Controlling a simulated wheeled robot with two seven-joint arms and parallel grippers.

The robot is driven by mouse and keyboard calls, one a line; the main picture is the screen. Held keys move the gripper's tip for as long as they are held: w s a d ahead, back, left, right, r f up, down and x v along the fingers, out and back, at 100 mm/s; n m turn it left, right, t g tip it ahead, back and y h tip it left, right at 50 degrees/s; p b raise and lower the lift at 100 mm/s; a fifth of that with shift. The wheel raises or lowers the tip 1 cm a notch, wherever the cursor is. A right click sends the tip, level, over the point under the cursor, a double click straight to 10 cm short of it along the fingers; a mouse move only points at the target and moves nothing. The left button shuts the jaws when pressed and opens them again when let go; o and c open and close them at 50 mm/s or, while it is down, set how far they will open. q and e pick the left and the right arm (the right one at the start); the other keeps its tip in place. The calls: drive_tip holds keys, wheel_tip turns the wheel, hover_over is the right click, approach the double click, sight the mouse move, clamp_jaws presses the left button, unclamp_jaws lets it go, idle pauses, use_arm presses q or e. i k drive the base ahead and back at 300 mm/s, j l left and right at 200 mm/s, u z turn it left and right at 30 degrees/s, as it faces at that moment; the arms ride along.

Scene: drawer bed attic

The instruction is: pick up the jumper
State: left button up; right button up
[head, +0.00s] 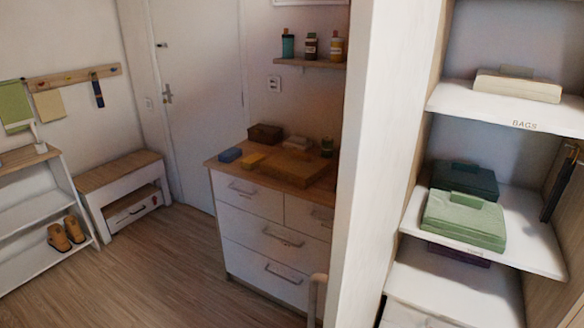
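Folded cloth-like items lie on the open shelves at the right. A light green folded item (463,222) sits at the front of the middle shelf, with a smaller green piece on top. A dark green folded item (481,180) lies behind it, partly hidden. I cannot tell for sure which of these is the jumper; the light green one looks like a folded garment. A purple item (459,256) shows only as a strip under the middle shelf's front. Neither of my grippers is in view.
A white partition (385,130) stands left of the shelves. The upper shelf (470,105), marked BAGS, holds a beige folded item (517,85). A dark umbrella-like item (558,185) hangs at the right. A chest of drawers (262,215) and bench (120,175) stand beyond open wood floor.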

sight(301, 170)
drive_tip(key=k, duration=0.9)
drive_tip(key=k+z, duration=0.1)
drive_tip(key=z, duration=0.4)
drive_tip(key=k+z, duration=0.15)
drive_tip(key=z, duration=0.35)
drive_tip(key=k+l+z, duration=0.1)
drive_tip(key=z, duration=0.35)
drive_tip(key=j+z, duration=0.8)
drive_tip(key=j, duration=0.25)
drive_tip(key=k+j+z, duration=0.1)
drive_tip(key=j+z, duration=0.3)
drive_tip(key=k+j, duration=0.1)
drive_tip(key=j, duration=0.35)
drive_tip(key=k+j, duration=0.15)
drive_tip(key=j, duration=0.25)
drive_tip(key=k+j, duration=0.1)
drive_tip(key=j, duration=0.35)
drive_tip(key=k+j, duration=0.15)
drive_tip(key=j, duration=0.3)
drive_tip(key=k+j, duration=0.1)
drive_tip(key=j, duration=0.35)
drive_tip(key=k+j, duration=0.15)
drive_tip(key=j, duration=0.25)
drive_tip(key=k+j, duration=0.1)
drive_tip(key=j, duration=0.35)
